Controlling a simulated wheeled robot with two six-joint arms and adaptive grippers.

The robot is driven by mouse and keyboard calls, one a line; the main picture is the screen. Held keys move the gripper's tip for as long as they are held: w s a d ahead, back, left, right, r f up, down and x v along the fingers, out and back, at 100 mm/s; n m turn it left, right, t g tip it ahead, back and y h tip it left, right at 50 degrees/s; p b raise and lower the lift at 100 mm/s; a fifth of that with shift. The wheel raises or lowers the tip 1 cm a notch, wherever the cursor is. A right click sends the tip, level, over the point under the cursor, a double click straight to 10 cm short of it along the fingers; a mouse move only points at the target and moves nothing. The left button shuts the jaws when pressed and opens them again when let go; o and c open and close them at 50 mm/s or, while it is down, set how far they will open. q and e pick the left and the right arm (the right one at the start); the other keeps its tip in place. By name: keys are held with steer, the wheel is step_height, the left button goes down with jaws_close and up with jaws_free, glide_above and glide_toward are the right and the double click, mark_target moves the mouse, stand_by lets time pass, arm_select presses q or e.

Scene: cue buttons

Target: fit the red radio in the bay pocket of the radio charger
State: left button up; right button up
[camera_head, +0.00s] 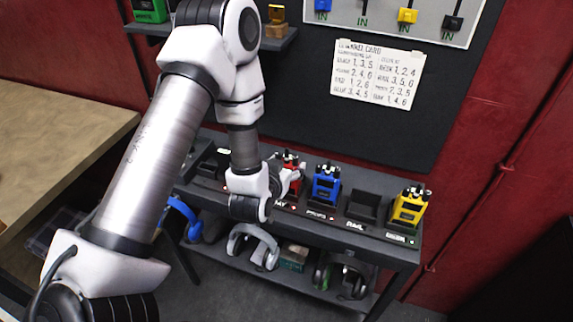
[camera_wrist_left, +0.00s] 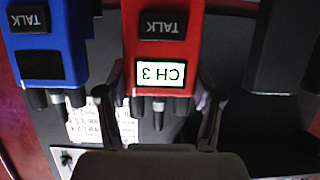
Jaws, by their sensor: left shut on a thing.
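The red radio (camera_head: 291,160) is upright at the charger row, partly hidden behind my left gripper (camera_head: 284,182). The left wrist view shows the red radio (camera_wrist_left: 161,40) with a lit "CH 3" screen and a TALK button. There my left gripper (camera_wrist_left: 160,82) has a finger on each side of it and is shut on it. The radio charger (camera_head: 320,216) is a dark row of labelled pockets on a shelf. The radio's lower end is hidden, so I cannot tell whether it is seated in a pocket. My right gripper is not in view.
A blue radio (camera_head: 326,184) stands close beside the red one. A yellow radio (camera_head: 409,206) stands at the right end. An empty pocket (camera_head: 362,206) lies between them. A channel card (camera_head: 378,74) is on the board behind.

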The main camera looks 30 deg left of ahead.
arm_select(q)
steer(key=shift+f, duration=0.15)
steer(key=o, duration=1.4)
steer(key=shift+c, duration=0.2)
step_height(320, 180, up, 10)
steer(key=shift+r, duration=0.1)
